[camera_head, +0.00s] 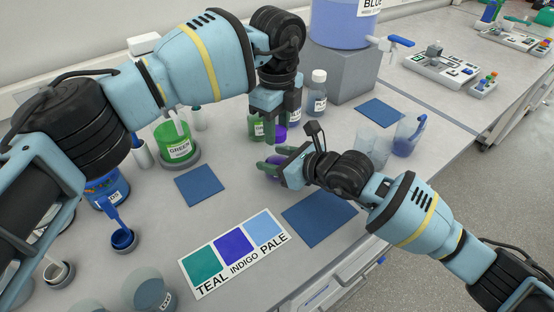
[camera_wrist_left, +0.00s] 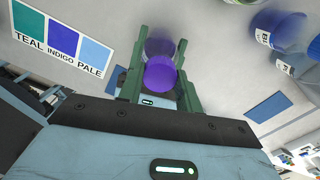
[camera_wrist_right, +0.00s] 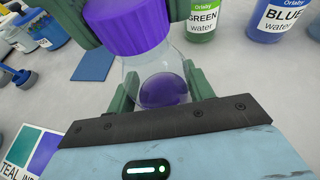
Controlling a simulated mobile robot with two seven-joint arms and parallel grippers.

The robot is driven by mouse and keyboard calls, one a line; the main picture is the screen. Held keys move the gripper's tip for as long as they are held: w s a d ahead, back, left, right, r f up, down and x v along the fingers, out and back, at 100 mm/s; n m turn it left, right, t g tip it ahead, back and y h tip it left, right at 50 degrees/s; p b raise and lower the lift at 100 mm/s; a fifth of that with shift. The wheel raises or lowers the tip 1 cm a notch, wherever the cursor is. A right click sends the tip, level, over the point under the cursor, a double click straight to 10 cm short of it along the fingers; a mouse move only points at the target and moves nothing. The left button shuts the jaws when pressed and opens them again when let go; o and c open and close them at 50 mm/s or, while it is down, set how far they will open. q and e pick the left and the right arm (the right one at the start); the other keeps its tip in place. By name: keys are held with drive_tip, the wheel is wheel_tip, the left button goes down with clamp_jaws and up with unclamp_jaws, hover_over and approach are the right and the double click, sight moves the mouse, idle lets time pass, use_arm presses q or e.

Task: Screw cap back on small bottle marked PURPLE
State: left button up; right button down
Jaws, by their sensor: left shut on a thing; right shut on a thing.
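The small clear bottle with purple liquid (camera_wrist_right: 163,88) is held between the fingers of my right gripper (camera_wrist_right: 160,85); its liquid also shows in the head view (camera_head: 273,166). Its label is not visible. The purple cap (camera_wrist_right: 130,28) is at the bottle's top, in line with the neck; I cannot tell whether it is threaded on. My left gripper (camera_wrist_left: 160,78) comes from above and is shut on the cap (camera_wrist_left: 161,77). In the head view my left gripper (camera_head: 268,112) is directly above my right gripper (camera_head: 278,163).
Green (camera_wrist_right: 203,15) and blue (camera_wrist_right: 277,18) small bottles stand close behind. A white-capped bottle (camera_head: 318,93) is behind them, and beakers (camera_head: 407,137) stand at right. A blue mat (camera_head: 319,216) and the colour card (camera_head: 235,252) lie in front, clear.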

use_arm(q)
drive_tip(key=m, duration=0.7)
drive_tip(key=shift+m, duration=0.4)
drive_tip(key=m, duration=2.2)
drive_tip(key=shift+m, duration=0.4)
drive_tip(key=m, duration=0.6)
drive_tip(key=shift+f, duration=0.1)
drive_tip(key=m, duration=1.2)
drive_tip(key=o, duration=1.1)
